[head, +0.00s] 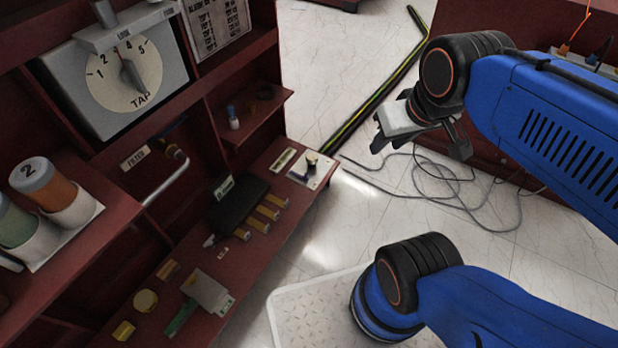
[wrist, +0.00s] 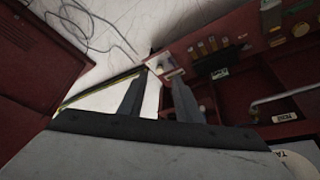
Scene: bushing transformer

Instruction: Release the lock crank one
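A grey tap unit (head: 120,75) with a round dial numbered 1 to 5 stands on the red cabinet at upper left in the head view. A small dark knob sits on a pale plate (head: 311,170) at the shelf's far end; the plate also shows in the wrist view (wrist: 163,66). My gripper (head: 420,148) is open and empty, apart from the cabinet; its fingers show in the wrist view (wrist: 160,80).
The lower shelf (head: 255,225) holds a black box (head: 236,203), yellow cylinders (head: 268,213) and small parts. Capped jars (head: 50,190) stand at left. A silver pipe handle (head: 167,184) sticks out mid-cabinet. Loose cables (head: 430,190) lie on the floor. A white tray (head: 300,315) is below.

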